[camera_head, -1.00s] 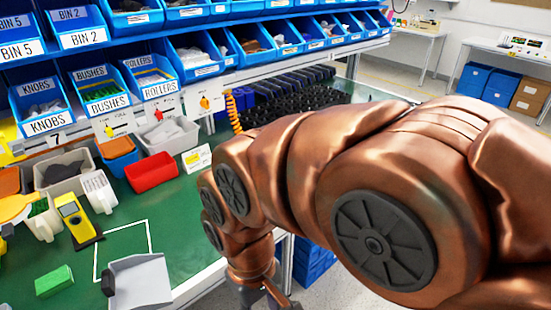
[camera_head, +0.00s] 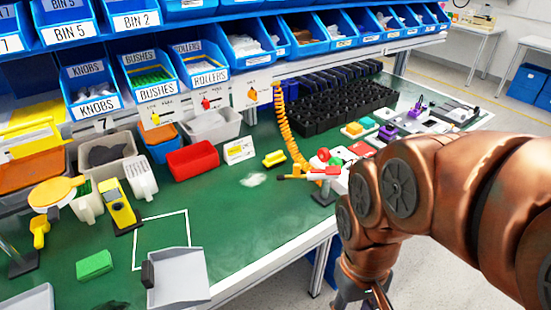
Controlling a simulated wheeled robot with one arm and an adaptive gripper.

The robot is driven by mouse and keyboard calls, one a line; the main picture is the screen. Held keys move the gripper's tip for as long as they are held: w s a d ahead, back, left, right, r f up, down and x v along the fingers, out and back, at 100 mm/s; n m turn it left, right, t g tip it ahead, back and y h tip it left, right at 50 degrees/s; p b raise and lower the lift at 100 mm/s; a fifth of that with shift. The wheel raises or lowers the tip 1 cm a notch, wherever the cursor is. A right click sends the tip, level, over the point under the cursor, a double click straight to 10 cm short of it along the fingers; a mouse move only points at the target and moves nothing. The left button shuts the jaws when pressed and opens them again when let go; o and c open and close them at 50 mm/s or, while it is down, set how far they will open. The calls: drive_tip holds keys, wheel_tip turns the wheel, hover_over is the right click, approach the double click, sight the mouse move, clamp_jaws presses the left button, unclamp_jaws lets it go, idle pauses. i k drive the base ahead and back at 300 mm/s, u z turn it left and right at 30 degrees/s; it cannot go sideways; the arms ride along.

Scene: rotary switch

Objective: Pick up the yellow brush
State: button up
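No yellow thing is clearly a brush at this size. A small yellow piece with dark parts (camera_head: 273,158) lies on the green bench top, left of the orange coiled cord, and may be the brush. Other yellow things are a device with a grey face (camera_head: 118,205), a round paddle-like item (camera_head: 58,192) and a small upright piece (camera_head: 40,229), all at left. My gripper (camera_head: 366,297) hangs beyond the bench's front edge, at the bottom of the view, apart from all of these. Its fingertips are cut off by the frame.
A red bin (camera_head: 192,159) and other bins stand on the green bench (camera_head: 215,225) below shelves of blue bins. A grey dustpan-like tray (camera_head: 179,278) and a green block (camera_head: 94,265) lie at the front. An orange coiled cord (camera_head: 288,130) hangs near black racks (camera_head: 340,108).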

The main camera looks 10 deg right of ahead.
sight(277, 157)
drive_tip(key=z, duration=1.8)
drive_tip(key=i, duration=1.35)
drive_tip(key=u, duration=3.4)
drive_tip(key=i, duration=0.5)
